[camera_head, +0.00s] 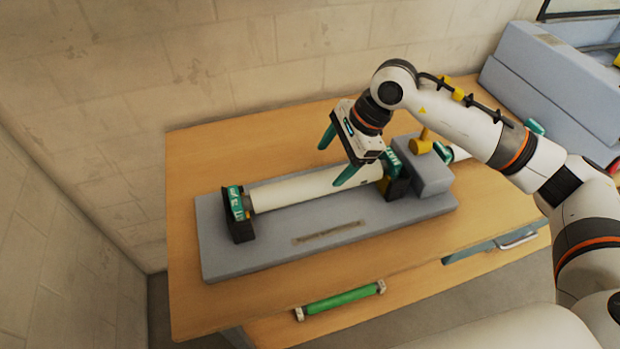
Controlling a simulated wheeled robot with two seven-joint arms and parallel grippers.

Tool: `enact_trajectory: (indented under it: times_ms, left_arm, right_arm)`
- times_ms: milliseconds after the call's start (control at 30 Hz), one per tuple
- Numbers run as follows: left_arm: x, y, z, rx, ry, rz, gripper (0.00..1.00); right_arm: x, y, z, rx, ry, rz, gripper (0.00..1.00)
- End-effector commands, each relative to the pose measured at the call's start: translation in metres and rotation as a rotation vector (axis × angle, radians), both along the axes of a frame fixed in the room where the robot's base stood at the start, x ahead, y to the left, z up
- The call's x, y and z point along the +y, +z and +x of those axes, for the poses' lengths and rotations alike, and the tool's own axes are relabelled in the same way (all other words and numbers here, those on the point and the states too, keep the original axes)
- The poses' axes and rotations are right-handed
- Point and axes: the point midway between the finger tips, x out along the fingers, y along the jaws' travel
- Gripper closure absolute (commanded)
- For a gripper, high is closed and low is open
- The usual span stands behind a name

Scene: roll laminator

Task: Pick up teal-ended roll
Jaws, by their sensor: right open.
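A white roll (295,193) lies across the grey base of the laminator, between two dark end supports with teal parts (237,203). A second white roll (459,152) lies right of the grey block, largely hidden behind my right arm; a teal end (535,127) shows past the arm and seems to belong to it. My right gripper (330,167) is open and empty, with teal fingers pointing down-left. It is over the right half of the mounted roll, one finger toward the wall and one toward the front; I cannot tell whether it touches. My left gripper is out of view.
A grey block with a yellow knob (420,146) stands at the base's right end. A green bar (342,299) runs along the wooden table's (190,305) front edge. A brick wall is behind.

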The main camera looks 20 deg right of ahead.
Motion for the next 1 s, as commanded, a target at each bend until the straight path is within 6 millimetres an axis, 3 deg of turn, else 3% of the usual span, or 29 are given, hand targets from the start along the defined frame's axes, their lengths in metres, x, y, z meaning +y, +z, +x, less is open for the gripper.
enact_trajectory:
  times_ms: [200,367,500,633,933,1000]
  left_arm:
    - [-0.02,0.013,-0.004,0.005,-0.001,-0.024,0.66]
    - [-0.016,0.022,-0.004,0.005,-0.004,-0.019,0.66]
    - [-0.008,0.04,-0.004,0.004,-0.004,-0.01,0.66]
    - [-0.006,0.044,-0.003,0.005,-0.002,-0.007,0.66]
    - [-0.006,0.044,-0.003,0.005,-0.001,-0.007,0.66]
    - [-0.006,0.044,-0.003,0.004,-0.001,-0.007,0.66]
  right_arm:
    - [0.011,-0.024,0.004,0.002,0.001,0.001,0.27]
    - [0.014,-0.034,0.006,0.003,0.0,0.001,0.27]
    - [0.018,-0.053,0.01,0.007,0.0,0.001,0.27]
    - [0.024,-0.07,0.014,0.002,0.0,0.001,0.27]
    - [0.027,-0.078,0.015,0.0,0.001,0.001,0.27]
    - [0.027,-0.078,0.015,0.0,0.001,0.001,0.36]
